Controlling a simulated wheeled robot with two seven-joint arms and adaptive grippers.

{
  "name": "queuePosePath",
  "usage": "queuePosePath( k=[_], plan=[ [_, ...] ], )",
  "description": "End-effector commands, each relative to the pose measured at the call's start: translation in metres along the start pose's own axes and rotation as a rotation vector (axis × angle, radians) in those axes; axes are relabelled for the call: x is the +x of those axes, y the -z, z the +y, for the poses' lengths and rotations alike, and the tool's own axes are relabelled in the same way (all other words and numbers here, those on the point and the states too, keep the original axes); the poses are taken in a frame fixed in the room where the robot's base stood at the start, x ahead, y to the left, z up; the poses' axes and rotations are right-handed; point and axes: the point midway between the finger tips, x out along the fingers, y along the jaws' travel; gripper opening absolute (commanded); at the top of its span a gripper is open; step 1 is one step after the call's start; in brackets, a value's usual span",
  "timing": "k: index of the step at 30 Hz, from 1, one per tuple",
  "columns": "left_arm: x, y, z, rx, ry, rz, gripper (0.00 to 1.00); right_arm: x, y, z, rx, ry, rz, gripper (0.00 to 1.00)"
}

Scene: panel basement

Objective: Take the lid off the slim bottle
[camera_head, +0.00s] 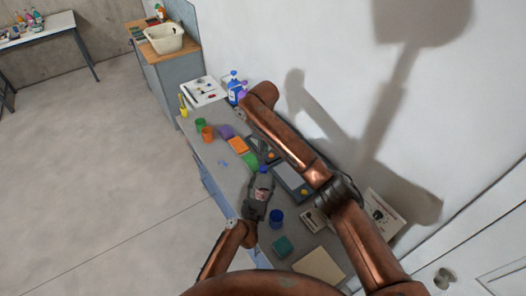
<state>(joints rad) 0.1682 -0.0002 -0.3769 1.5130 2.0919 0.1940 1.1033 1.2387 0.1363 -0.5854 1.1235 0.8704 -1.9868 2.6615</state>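The slim bottle (262,183) has a dark body with a pale and red label. Its blue lid (263,169) is on top. It shows near the middle of the workbench. My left gripper (257,203) is at the bottle's lower part and hides some of it; whether its fingers are closed on it is too small to tell. My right gripper (262,150) is dark and hangs beyond the lid in the picture, seemingly apart from it. Its fingers are too small to read.
On the workbench (215,160) are a blue cup (276,218), a teal block (283,246), green (200,125) and orange (207,133) cups, and a grey tray (293,181). Spray bottles (234,88) stand at the back. The wall is close on the right; the floor on the left is clear.

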Motion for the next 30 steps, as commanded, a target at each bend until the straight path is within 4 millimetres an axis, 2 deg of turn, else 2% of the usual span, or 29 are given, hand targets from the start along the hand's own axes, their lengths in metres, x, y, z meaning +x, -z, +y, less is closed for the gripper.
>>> queuePosePath(
  k=[9,15,27,30],
  plan=[
    [0.0,-0.001,0.0,0.0,0.0,-0.001,0.0,0.045,0.001,0.0,0.003,-0.001,0.002,0.39],
    [0.0,-0.001,0.0,0.0,0.0,-0.001,0.0,0.068,0.001,0.0,0.002,-0.001,0.002,0.39],
    [0.0,-0.001,0.0,0.0,0.0,-0.001,0.0,0.076,0.0,-0.001,0.001,0.001,0.0,0.39],
    [0.0,-0.001,0.0,0.0,0.0,-0.001,0.0,0.076,0.0,-0.001,0.001,0.001,0.0,0.33]
  ],
)
